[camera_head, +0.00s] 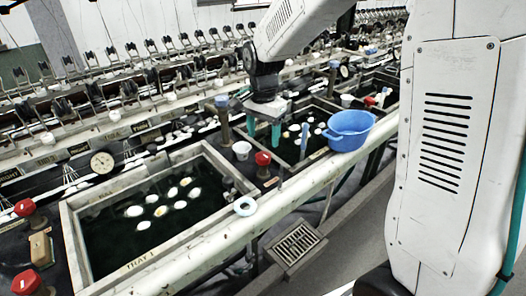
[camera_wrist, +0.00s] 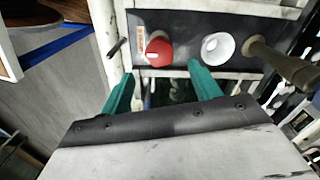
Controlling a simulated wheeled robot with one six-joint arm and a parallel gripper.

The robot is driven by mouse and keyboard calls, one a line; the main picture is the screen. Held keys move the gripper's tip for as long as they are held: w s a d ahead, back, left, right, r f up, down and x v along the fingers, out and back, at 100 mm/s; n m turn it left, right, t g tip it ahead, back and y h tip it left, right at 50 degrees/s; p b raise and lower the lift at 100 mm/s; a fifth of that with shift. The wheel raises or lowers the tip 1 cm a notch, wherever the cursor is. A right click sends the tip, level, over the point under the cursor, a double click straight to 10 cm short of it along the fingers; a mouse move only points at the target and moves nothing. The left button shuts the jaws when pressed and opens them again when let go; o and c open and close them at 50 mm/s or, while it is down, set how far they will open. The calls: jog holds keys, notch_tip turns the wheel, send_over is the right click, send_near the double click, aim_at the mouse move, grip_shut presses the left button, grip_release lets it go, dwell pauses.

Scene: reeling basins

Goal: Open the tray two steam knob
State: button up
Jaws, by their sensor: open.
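A round red knob (camera_head: 263,158) stands on the dark panel between tray one (camera_head: 150,262) and the basin beyond it. In the wrist view the same red knob (camera_wrist: 158,51) shows just ahead of the fingertips, roughly centred between them, with a small tag beside it; its writing is too small to read. My gripper (camera_head: 263,133) is above and just behind the knob, its teal fingers apart and empty. In the wrist view my gripper (camera_wrist: 160,74) is open with no visible contact on the knob. The far basin (camera_head: 322,105) is partly hidden by my gripper and a blue bowl.
A blue bowl (camera_head: 349,128) sits on the front rail at right. More red knobs (camera_head: 25,208) are at far left.

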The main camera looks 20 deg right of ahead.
aim_at(263, 155)
notch_tip(263, 155, down, 6)
jog(key=shift+f, duration=0.2)
jog(key=c, duration=1)
